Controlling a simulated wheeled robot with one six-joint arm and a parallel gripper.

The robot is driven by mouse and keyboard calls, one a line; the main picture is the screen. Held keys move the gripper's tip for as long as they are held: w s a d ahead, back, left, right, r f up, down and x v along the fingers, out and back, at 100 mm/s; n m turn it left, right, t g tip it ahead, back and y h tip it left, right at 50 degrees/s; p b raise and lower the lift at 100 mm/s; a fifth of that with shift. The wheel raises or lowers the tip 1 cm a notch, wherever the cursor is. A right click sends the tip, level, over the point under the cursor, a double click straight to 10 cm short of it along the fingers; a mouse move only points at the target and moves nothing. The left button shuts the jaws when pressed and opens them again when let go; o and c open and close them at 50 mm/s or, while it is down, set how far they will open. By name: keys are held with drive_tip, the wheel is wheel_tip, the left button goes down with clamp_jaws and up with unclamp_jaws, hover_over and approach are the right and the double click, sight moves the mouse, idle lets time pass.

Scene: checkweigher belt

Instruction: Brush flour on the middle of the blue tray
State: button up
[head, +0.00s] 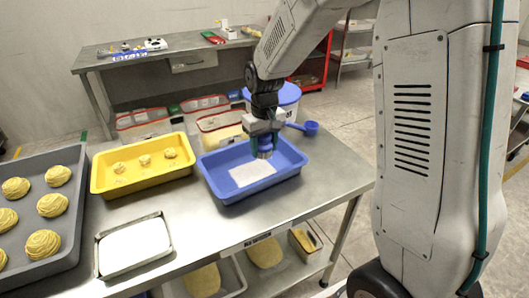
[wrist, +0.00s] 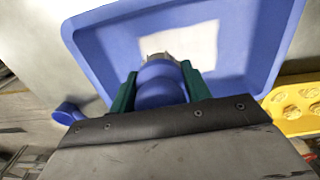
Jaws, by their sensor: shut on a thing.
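The blue tray (head: 238,193) stands on the steel table, with a pale rectangular patch (head: 252,174) on its floor. The patch also shows in the wrist view (wrist: 185,48); I cannot tell whether it is flour or a sheet. My gripper (head: 264,143) is over the right, far part of the tray, its green fingers shut on a blue-handled brush (wrist: 160,84). The brush points down. Its tip is mostly hidden by the handle in the wrist view, and I cannot tell if it touches the tray. A shallow metal tray with a white layer (head: 135,243) lies at the front.
A yellow tray (head: 115,187) with small dough pieces stands left of the blue tray. A grey tray (head: 64,225) of pastries is at far left. Behind are clear bins (head: 219,125), a white tub with a blue lid (head: 287,94) and a blue scoop (head: 309,128).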

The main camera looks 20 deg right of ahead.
drive_tip(key=shift+r, duration=0.95)
